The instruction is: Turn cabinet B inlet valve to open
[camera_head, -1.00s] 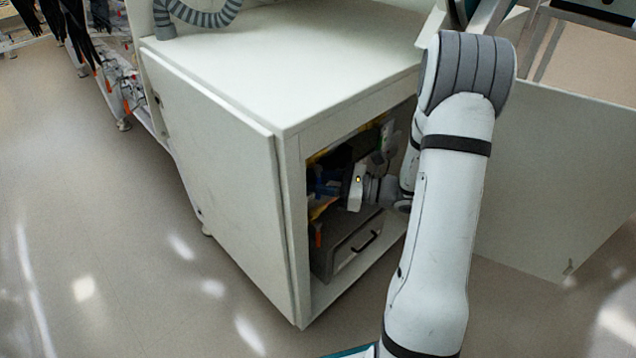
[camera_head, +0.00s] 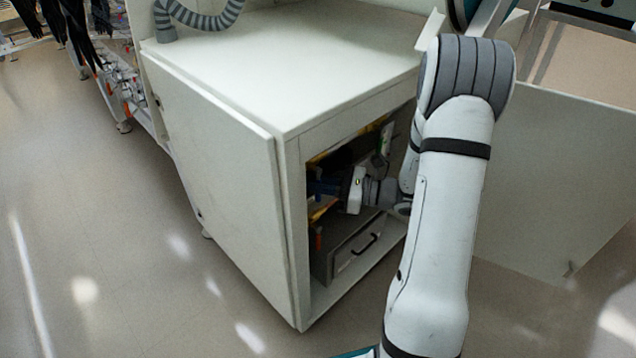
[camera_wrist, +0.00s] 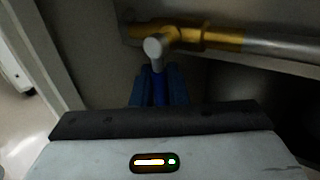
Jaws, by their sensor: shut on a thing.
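My gripper (camera_head: 322,187) reaches through the open front of a white cabinet (camera_head: 225,185). Its blue fingers are partly in shadow there. In the wrist view my gripper (camera_wrist: 158,86) is shut on a blue valve handle (camera_wrist: 158,90), which shows as a narrow strip between the fingers. Just beyond the fingertips is the valve's round grey stem end (camera_wrist: 153,47), on a brass body (camera_wrist: 205,37) in a pipe line. Most of the handle is hidden by the fingers, so its exact angle is hard to tell.
A metal pipe (camera_wrist: 285,49) runs right from the brass body. A grey drawer box (camera_head: 352,250) with a black handle sits low inside the cabinet. An open door panel (camera_head: 545,185) stands at right. The floor (camera_head: 100,230) at left is clear.

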